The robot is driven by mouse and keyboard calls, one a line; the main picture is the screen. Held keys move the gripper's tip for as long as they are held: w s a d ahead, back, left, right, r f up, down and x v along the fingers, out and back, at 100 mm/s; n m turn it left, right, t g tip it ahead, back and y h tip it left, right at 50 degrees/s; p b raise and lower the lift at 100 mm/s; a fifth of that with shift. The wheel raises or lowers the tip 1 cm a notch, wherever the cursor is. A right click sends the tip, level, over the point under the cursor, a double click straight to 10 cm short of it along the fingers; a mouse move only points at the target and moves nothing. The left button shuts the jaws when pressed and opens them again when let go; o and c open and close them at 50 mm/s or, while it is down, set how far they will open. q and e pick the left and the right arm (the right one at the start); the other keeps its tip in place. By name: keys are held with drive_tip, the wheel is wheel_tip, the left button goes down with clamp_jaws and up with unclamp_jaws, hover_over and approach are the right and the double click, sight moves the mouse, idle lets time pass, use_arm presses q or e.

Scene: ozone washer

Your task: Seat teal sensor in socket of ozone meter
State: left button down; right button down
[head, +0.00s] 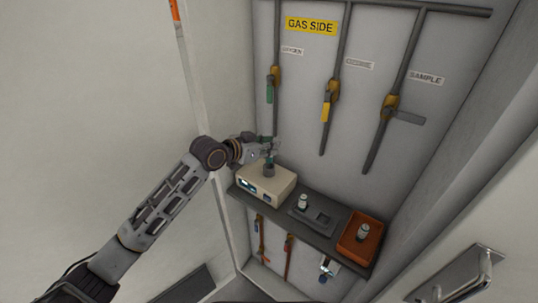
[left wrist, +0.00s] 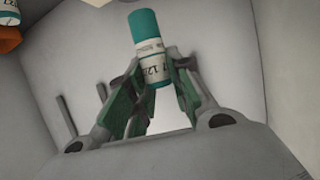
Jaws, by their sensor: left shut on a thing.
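The teal sensor (left wrist: 148,50), a small cylinder with a teal end and a white printed label, is held between the fingers of my left gripper (left wrist: 152,85). In the head view my left gripper (head: 270,147) is shut on it above the ozone meter (head: 265,188), a beige box on the shelf. A little of the teal sensor (head: 269,160) shows below the fingers, just over the grey round socket (head: 269,171) on top of the meter. I cannot tell whether the sensor touches the socket or is inside it. My right gripper is not in view.
The dark shelf (head: 318,242) also bears a grey holder (head: 325,218) with a pale cylinder (head: 303,202), and an orange tray (head: 372,251) with another cylinder (head: 362,231).

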sight(268, 162)
use_arm(q)
drive_tip(key=shift+f, duration=1.85)
drive_tip(key=shift+f, duration=0.6)
drive_tip(key=c, duration=1.3)
unclamp_jaws()
drive_tip(key=shift+r, duration=0.15)
drive_tip(key=shift+r, duration=0.6)
drive_tip(key=shift+s+a, duration=0.25)
drive_tip(key=shift+b+v, duration=0.45)
drive_tip(key=shift+v, duration=5.2)
